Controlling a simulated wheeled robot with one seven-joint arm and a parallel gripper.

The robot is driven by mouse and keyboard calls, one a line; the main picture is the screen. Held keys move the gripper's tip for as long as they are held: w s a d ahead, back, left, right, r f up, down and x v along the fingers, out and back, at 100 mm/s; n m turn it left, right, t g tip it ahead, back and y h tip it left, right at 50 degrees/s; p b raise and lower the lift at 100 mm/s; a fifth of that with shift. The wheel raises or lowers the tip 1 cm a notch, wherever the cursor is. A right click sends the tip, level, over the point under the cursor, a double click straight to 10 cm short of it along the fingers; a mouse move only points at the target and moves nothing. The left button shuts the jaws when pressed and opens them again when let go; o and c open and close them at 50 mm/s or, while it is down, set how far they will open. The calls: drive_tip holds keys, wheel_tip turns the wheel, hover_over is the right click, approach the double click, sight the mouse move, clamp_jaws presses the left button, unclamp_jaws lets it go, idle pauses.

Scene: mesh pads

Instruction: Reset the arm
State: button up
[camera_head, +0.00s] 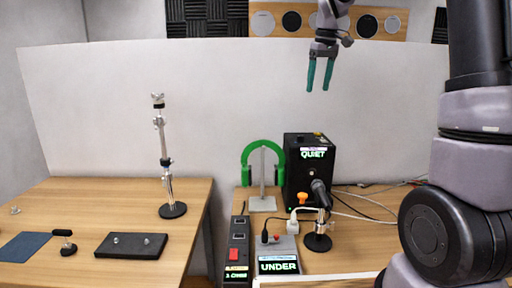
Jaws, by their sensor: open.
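My gripper (319,76) hangs in the air at the upper middle of the head view. Its two teal fingers point down and stand apart, with nothing between them. It is well above the right table, in front of the white partition. My arm's thick grey and black links fill the right edge and hide part of the right table.
On the right table are green headphones (262,147) on a stand, a black box (300,176) marked QUIET, a small microphone (319,195), power strips and cables. The left table (100,205) holds a tall metal stand (164,160), a black plate (131,245) and a blue pad (24,246). A gap separates the tables.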

drive_tip(key=s+d+m+t, duration=0.1)
drive_tip(key=s+m, duration=0.2)
drive_tip(key=s, duration=0.6)
drive_tip(key=s+d+m+t+y, duration=0.1)
drive_tip(key=s+m+t, duration=0.1)
drive_tip(key=s, duration=0.7)
drive_tip(key=s+d+f+m+t, duration=0.1)
drive_tip(key=s+m, duration=0.3)
drive_tip(key=s, duration=0.5)
drive_tip(key=shift+s+d+t, duration=0.3)
drive_tip(key=shift+t, duration=0.2)
